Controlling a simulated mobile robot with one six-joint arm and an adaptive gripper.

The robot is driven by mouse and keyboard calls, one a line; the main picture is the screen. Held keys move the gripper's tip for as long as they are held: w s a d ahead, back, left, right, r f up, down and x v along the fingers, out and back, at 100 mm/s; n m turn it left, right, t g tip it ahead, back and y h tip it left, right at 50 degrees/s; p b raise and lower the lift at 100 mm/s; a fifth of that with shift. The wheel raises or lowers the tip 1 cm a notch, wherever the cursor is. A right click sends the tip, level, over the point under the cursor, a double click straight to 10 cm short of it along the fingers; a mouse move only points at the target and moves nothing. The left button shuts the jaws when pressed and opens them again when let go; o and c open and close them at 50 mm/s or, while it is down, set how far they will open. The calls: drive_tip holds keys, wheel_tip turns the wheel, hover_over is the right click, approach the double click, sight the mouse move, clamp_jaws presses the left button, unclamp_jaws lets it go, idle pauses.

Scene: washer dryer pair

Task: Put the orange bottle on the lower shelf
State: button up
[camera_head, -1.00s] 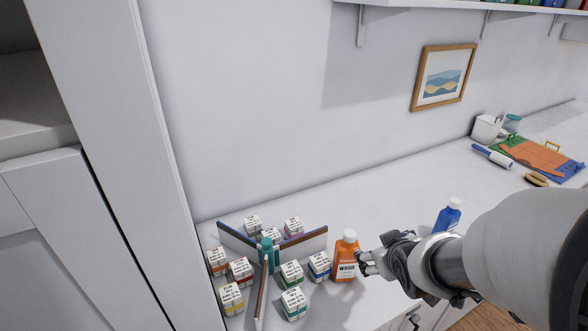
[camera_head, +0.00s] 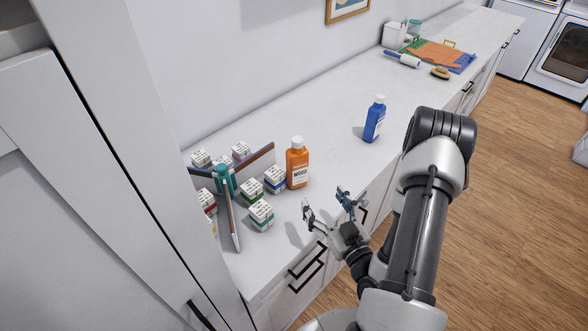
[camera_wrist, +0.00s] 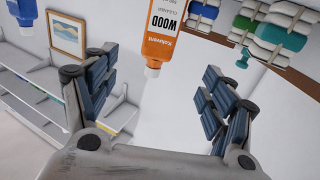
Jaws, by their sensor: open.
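The orange bottle (camera_head: 298,164) with a white cap stands upright on the white counter, beside several small white boxes. It also shows in the wrist view (camera_wrist: 162,30), cap downward in that picture, ahead of and between my fingers. My gripper (camera_head: 328,204) is open and empty near the counter's front edge, apart from the bottle and on its front side. Its two fingers also show in the wrist view (camera_wrist: 155,92).
A blue bottle (camera_head: 375,119) stands farther right on the counter. Small boxes (camera_head: 261,215) surround a divider with a teal centre (camera_head: 226,180). A tall white cabinet (camera_head: 110,140) bounds the left. The counter (camera_head: 315,105) is clear behind the two bottles.

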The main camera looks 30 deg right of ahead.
drive_tip(key=b, duration=0.5)
approach(301, 163)
drive_tip(key=f, duration=0.1)
drive_tip(key=w+b, duration=0.2)
drive_tip(key=w, duration=0.2)
drive_tip(key=w+b, duration=0.2)
drive_tip(key=w, duration=0.2)
drive_tip(key=w+r+b, duration=0.1)
drive_tip(key=w+b, duration=0.1)
drive_tip(key=w, duration=0.2)
drive_tip(key=shift+w+d, duration=0.2)
drive_tip(key=shift+d, duration=0.1)
drive_tip(key=shift+c, duration=0.2)
drive_tip(key=shift+f, duration=0.1)
drive_tip(key=c, duration=1.5)
drive_tip(key=shift+c, duration=0.9)
drive_tip(key=shift+r, duration=0.2)
